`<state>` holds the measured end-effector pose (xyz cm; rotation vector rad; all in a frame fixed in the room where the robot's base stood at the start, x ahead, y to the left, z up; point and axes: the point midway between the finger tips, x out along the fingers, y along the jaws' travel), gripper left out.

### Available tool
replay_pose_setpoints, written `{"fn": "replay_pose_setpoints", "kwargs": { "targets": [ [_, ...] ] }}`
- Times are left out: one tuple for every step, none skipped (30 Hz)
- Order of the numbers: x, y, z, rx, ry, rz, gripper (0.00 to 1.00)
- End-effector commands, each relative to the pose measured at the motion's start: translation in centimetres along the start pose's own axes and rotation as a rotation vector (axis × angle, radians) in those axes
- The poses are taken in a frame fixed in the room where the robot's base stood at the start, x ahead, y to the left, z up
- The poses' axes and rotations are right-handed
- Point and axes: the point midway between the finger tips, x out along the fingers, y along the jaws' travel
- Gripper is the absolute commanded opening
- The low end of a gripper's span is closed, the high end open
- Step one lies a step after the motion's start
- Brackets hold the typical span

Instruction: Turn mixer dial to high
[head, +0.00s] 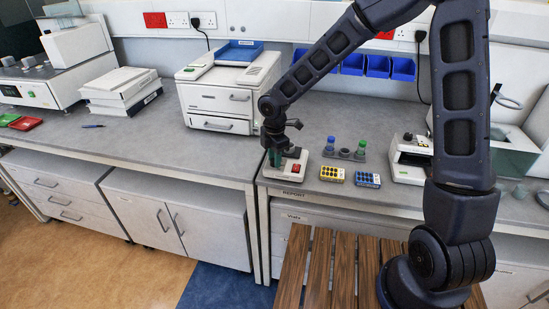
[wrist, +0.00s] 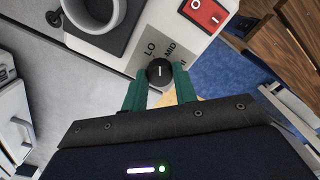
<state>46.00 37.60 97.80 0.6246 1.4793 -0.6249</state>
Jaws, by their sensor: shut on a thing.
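The mixer (head: 290,175) is a small pale unit near the front edge of the bench, with a red switch (wrist: 204,12). Its black dial (wrist: 160,71) has a white line and sits below the printed LO, MID and a partly hidden third label. The line runs nearly straight up and down in the wrist view, its upper end toward the gap between LO and MID. My gripper (wrist: 159,82) has its green fingers on either side of the dial and is shut on it. In the head view my gripper (head: 274,157) hides the dial.
A round grey cup-like part (wrist: 94,20) stands on the mixer close to the fingers. Yellow (head: 332,174) and blue (head: 367,179) racks lie to the mixer's right. A white printer (head: 225,95) stands behind, left. Slatted wooden furniture (head: 318,270) is below the bench front.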

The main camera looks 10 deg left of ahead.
Motion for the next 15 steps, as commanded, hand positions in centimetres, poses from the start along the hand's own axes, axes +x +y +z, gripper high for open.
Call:
{"fn": "replay_pose_setpoints", "kwargs": {
  "targets": [
    [-0.06,0.02,-0.04,0.043,-0.001,0.001,0.05],
    [-0.06,0.02,-0.03,0.072,-0.001,0.001,0.05],
    [-0.07,0.02,-0.03,0.110,-0.002,0.001,0.05],
    [-0.07,0.02,-0.05,0.138,-0.001,0.001,0.05],
    [-0.07,0.02,-0.04,0.167,-0.001,0.001,0.05],
    [-0.07,0.02,-0.02,0.205,-0.001,0.001,0.05],
    [-0.06,0.02,-0.02,0.234,-0.001,0.001,0.05],
    [-0.06,0.02,-0.05,0.262,-0.001,0.001,0.05],
    [-0.06,0.02,-0.06,0.300,-0.001,0.001,0.05],
    [-0.05,0.02,-0.03,0.329,-0.001,0.001,0.05],
    [-0.05,0.02,-0.01,0.358,-0.001,0.001,0.05],
    [-0.05,0.02,-0.05,0.395,-0.001,0.001,0.05],
    [-0.05,0.01,-0.08,0.423,0.000,0.001,0.05],
    [-0.05,0.02,-0.06,0.452,-0.001,0.001,0.05],
    [-0.05,0.03,-0.01,0.490,-0.001,0.002,0.05]
  ]
}}
